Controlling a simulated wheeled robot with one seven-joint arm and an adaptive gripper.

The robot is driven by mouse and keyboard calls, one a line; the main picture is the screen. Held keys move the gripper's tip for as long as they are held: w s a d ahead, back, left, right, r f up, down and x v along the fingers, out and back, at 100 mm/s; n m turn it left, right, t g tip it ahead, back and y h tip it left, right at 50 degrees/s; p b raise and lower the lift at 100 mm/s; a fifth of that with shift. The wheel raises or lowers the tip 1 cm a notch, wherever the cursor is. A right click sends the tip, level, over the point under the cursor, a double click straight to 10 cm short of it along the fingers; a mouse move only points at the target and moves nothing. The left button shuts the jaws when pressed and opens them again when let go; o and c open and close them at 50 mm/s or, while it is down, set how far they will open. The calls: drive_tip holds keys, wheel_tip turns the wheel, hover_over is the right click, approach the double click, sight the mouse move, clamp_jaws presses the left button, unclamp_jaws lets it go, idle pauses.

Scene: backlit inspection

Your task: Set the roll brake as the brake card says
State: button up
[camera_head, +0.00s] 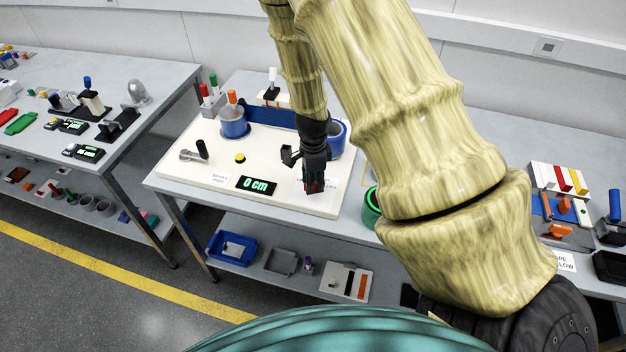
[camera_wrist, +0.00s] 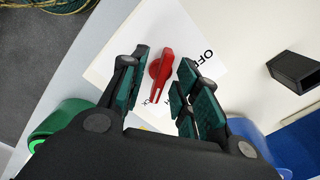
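My gripper (camera_wrist: 164,82) is open, with one finger on each side of the knob and visible gaps. In the head view my gripper (camera_head: 314,188) points down at the white board's (camera_head: 285,206) front right, largely covering the knob. A small white card (camera_head: 219,177) lies on the board; its print is too small to read. A display (camera_head: 256,186) reads "0 cm".
A crank with a black handle (camera_head: 202,149), a yellow button (camera_head: 240,158) and a blue drum (camera_head: 233,123) stand left of my gripper. A blue roll (camera_head: 337,135) is close behind it. A green roll (camera_head: 371,205) is to the right.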

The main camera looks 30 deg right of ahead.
drive_tip(key=shift+w+f, duration=0.3)
drive_tip(key=shift+f, duration=0.1)
drive_tip(key=shift+s+r, duration=0.1)
drive_tip(key=shift+s, duration=0.15)
drive_tip(key=shift+c, duration=1)
clamp_jaws()
drive_tip(key=shift+n, duration=0.4)
drive_tip(key=n, duration=0.3)
drive_tip(key=shift+s+n+b, duration=0.15)
drive_tip(key=shift+n+b, duration=0.25)
drive_tip(key=shift+n, duration=1.6)
